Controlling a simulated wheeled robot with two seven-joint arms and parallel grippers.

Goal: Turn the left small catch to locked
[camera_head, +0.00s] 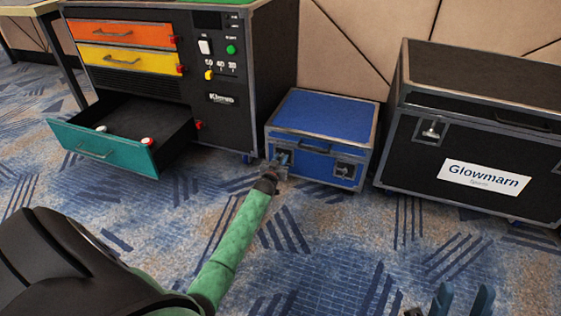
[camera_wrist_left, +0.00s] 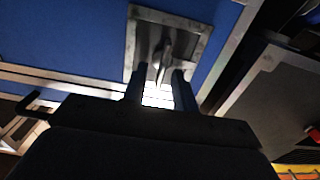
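The blue case (camera_head: 318,125) stands on the floor with two small metal catches on its front. The left catch (camera_head: 283,158) is partly behind my left gripper (camera_head: 278,168). In the left wrist view the catch's thin wing (camera_wrist_left: 163,60) stands on a square metal plate (camera_wrist_left: 196,50). The two fingers of my left gripper (camera_wrist_left: 161,78) are apart, one on each side of the wing's near end, with visible gaps. The right catch (camera_head: 345,171) is clear of my grippers. My right gripper (camera_head: 462,297) is open and empty at the bottom edge of the head view.
A black cabinet (camera_head: 235,115) stands left of the case, its teal drawer (camera_head: 105,148) pulled out with small items inside. A large black case (camera_head: 475,125) labelled Glowmarn stands to the right. The carpet in front is free.

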